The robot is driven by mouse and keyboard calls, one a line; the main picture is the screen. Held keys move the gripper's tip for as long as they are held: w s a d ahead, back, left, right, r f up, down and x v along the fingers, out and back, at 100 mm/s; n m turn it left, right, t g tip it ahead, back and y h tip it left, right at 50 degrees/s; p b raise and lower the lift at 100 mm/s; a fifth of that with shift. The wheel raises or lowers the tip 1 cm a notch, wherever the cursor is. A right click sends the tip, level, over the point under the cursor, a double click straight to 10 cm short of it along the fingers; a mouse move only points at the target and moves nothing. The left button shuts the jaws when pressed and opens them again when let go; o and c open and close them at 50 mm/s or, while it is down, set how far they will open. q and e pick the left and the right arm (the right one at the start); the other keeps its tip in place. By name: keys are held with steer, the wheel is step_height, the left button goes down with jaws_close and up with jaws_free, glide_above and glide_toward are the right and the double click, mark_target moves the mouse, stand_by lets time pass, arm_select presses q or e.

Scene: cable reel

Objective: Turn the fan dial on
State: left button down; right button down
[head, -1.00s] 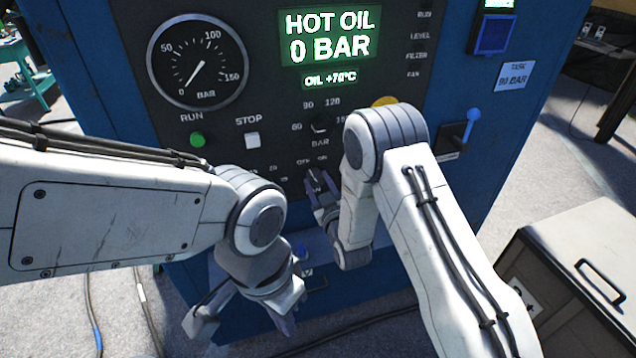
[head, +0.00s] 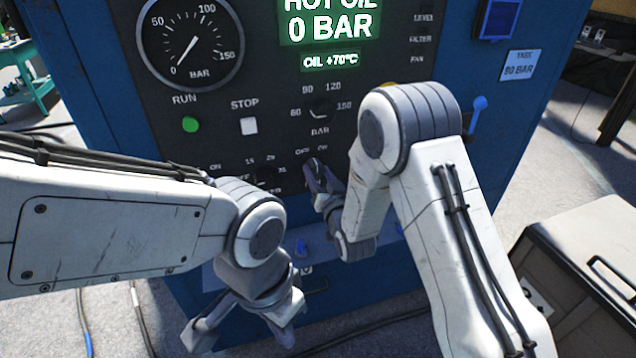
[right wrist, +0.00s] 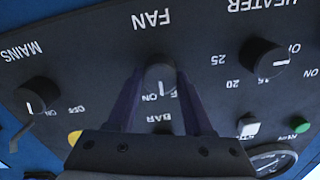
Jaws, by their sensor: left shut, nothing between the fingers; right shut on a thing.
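The fan dial (right wrist: 160,76) is a small dark knob under the upside-down FAN label in the right wrist view, with OFF and ON marks beside it. My right gripper (right wrist: 160,88) is shut on it, one dark finger on each side. Which mark its pointer faces is not clear. In the head view my right gripper (head: 318,180) is at the lower part of the panel, and its fingers mostly hide the dial. My left gripper (head: 284,328) is shut and empty, hanging low in front of the cabinet, away from the dial.
The heater dial (right wrist: 262,58) and mains dial (right wrist: 38,95) flank the fan dial. Above are the BAR dial (head: 320,108), green RUN button (head: 190,124), white STOP button (head: 248,126) and gauge (head: 190,45). A grey case (head: 590,270) stands at the right.

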steer(key=m+b, duration=0.3)
steer(key=m, duration=0.1)
steer(key=shift+f, duration=0.1)
steer(key=shift+m+b, duration=0.75)
steer(key=shift+m, duration=0.05)
steer(key=shift+c, duration=1.5)
jaws_free()
